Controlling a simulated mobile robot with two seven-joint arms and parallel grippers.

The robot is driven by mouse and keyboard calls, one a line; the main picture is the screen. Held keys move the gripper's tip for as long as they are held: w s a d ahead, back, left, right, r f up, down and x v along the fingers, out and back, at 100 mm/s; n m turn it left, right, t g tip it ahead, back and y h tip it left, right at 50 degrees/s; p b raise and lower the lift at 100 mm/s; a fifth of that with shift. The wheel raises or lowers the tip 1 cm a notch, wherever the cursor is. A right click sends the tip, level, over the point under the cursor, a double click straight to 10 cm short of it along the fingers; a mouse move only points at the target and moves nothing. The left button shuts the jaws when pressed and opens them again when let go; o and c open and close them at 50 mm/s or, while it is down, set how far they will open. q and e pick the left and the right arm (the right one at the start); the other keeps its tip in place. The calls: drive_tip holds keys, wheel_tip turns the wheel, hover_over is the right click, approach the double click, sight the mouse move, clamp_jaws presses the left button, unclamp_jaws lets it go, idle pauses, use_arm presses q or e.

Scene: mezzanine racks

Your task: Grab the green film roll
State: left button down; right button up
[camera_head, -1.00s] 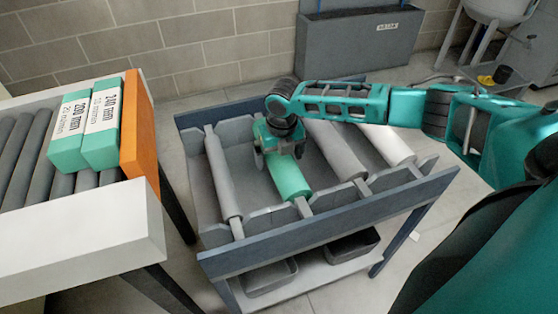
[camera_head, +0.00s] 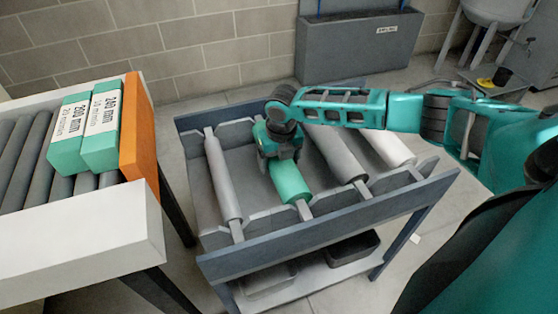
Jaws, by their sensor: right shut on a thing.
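The green film roll (camera_head: 291,182) lies in a slot of the grey rack cart, between a thin grey roll (camera_head: 222,180) on its left and a darker grey roll (camera_head: 337,155) on its right. Its bare core end rests at the cart's front side. My right gripper (camera_head: 279,158) points down over the far part of the green roll and is shut on it. The fingertips are partly hidden by the gripper body and the roll. My left gripper does not show.
The cart (camera_head: 330,227) has raised side boards and notched dividers. A white roll (camera_head: 389,145) lies at its right. Left stands a roller conveyor with an orange end plate (camera_head: 138,130) and two green boxes (camera_head: 101,135). A grey bin (camera_head: 358,45) stands by the wall.

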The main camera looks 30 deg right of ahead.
drive_tip(key=c, duration=0.6)
drive_tip(key=shift+w+r, duration=0.15)
clamp_jaws()
drive_tip(key=shift+r, duration=0.15)
